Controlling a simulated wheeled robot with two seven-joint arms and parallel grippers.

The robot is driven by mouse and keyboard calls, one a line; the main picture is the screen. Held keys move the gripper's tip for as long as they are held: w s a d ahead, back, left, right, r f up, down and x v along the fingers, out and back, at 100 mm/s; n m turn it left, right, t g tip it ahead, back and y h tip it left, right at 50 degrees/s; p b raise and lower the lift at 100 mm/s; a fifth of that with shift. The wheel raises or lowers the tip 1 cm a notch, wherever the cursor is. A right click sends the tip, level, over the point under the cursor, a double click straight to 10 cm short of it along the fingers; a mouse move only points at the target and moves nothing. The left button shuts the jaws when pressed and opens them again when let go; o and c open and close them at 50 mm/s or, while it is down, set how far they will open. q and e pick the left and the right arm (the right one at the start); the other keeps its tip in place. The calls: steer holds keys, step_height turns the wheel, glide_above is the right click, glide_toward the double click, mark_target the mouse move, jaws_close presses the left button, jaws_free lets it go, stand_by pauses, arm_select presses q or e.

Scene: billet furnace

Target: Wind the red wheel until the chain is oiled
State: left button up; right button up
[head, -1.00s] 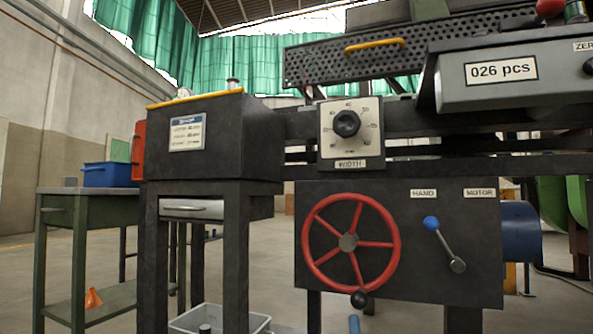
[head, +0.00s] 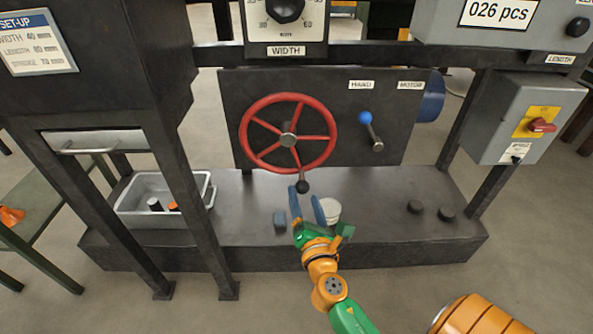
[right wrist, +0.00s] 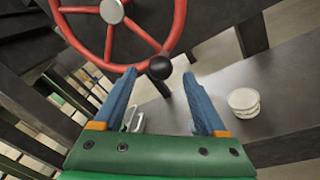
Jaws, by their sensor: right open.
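The red wheel (head: 334,140) is upright on the dark panel in the head view. Its black crank knob (head: 302,187) is at the bottom, slightly right of the hub. My right gripper (head: 304,194) is open, its blue fingers pointing up at the knob. In the right wrist view the wheel (right wrist: 180,22) is at the top, and the knob (right wrist: 160,67) appears between the fingertips of the open gripper (right wrist: 159,76), which is not closed on it. I cannot tell whether they touch it. No chain can be made out. My left gripper is not in view.
A blue-knobbed lever (head: 366,119) leans toward the HAND label (head: 360,85). A white tub (head: 330,208) stands on the base plate (head: 385,230), also in the right wrist view (right wrist: 244,103). A grey bin (head: 163,217) is left; a switch box (head: 497,115) is right.

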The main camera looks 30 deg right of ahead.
mark_target(303, 193)
steer(key=x, duration=0.4)
steer(key=shift+w+d, duration=0.1)
steer(key=shift+w, duration=0.05)
jaws_close()
stand_by(1.2)
